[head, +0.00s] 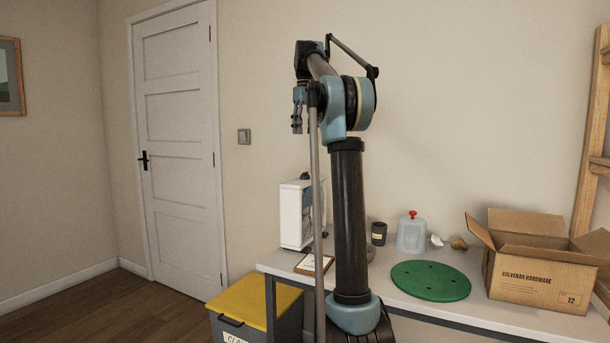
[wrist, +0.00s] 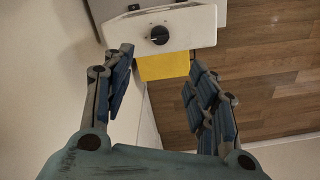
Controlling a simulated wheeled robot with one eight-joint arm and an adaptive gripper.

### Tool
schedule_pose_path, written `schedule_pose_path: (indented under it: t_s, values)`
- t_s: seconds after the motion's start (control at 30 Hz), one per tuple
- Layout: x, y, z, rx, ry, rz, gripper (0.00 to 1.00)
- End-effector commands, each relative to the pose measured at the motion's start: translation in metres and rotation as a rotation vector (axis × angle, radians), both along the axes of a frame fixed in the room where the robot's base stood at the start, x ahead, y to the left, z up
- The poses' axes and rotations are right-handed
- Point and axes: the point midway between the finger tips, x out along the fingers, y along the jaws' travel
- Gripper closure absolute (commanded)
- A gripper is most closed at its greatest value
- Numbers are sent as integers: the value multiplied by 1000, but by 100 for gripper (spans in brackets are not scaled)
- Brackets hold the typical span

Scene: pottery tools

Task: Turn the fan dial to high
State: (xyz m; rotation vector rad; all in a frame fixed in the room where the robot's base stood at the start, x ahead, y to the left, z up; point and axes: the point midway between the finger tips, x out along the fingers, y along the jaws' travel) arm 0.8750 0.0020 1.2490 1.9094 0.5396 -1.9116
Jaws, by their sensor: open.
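The fan (head: 293,214) is a white box unit standing at the left end of the workbench in the head view, partly hidden behind my arm. In the wrist view, the top of the fan (wrist: 191,25) shows at the upper middle, with a round dark dial (wrist: 159,35) on it. The dial has a small light mark on it, but its setting cannot be read. My gripper (wrist: 160,85) is open and empty, with the dial lying beyond the gap between its fingers. In the head view my gripper (head: 297,124) hangs high above the fan, well apart from it.
The workbench (head: 395,297) holds a clipboard (head: 314,264), a dark cup (head: 378,234), a grey bottle with a red cap (head: 411,235), a green disc (head: 430,281) and an open cardboard box (head: 540,272). A yellow-lidded bin (head: 255,300) stands on the floor left of the bench.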

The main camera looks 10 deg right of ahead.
Motion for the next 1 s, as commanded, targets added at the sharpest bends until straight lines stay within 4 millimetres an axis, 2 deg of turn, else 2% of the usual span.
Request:
schedule_pose_path:
  t_s: [0.27,1.0]
  values:
    - [0,0,-31,0,0,0,47]
    - [-1,0,-149,0,0,0,47]
